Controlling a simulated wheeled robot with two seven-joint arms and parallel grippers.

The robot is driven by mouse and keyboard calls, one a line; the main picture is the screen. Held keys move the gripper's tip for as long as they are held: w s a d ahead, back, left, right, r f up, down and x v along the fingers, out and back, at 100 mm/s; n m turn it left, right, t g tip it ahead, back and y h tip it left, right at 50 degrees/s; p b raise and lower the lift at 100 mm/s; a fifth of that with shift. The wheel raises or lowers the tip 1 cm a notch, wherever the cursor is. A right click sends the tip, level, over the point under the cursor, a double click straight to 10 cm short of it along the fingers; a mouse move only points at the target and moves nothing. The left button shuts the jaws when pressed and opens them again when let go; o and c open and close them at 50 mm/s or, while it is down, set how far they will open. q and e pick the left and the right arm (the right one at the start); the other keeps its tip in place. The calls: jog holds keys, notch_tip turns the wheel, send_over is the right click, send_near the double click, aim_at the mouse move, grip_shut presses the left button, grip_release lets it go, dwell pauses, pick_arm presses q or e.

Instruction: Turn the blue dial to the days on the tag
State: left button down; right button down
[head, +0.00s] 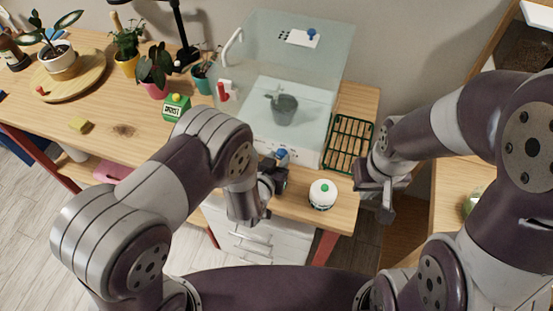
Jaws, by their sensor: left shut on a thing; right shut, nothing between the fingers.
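The blue dial (282,154) is at the lower front of the clear glass case (300,115), partly hidden by my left gripper. My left gripper (279,168) is shut on the dial. A white card (299,39) with small dark marks and a blue knob-like piece (311,34) shows at the top of the case. It may be the tag, but the marks are too small to read. The dial's setting cannot be read. My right gripper (374,196) is shut and empty, right of the table's front corner and apart from the case.
A grey watering can (284,109) is inside the case. A green box (175,107) and potted plants (155,69) are to the left.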

pick_arm(q)
jog(key=m+y, duration=0.1)
jog(key=m, duration=0.1)
jog(key=m+t+y, duration=0.1)
jog(key=shift+s+d+f+m+y, duration=0.1)
jog(key=shift+d+m+y, duration=0.2)
jog(key=shift+m, duration=0.1)
jog(key=m+y, duration=0.1)
jog(key=m, duration=0.1)
jog(key=m+t+y+b, duration=0.1)
jog(key=shift+d+f+m+t, duration=0.1)
jog(key=shift+d+m+t, duration=0.05)
jog(key=shift+m+t, duration=0.2)
jog(key=shift+m, duration=0.25)
jog(key=c, duration=0.8)
grip_release()
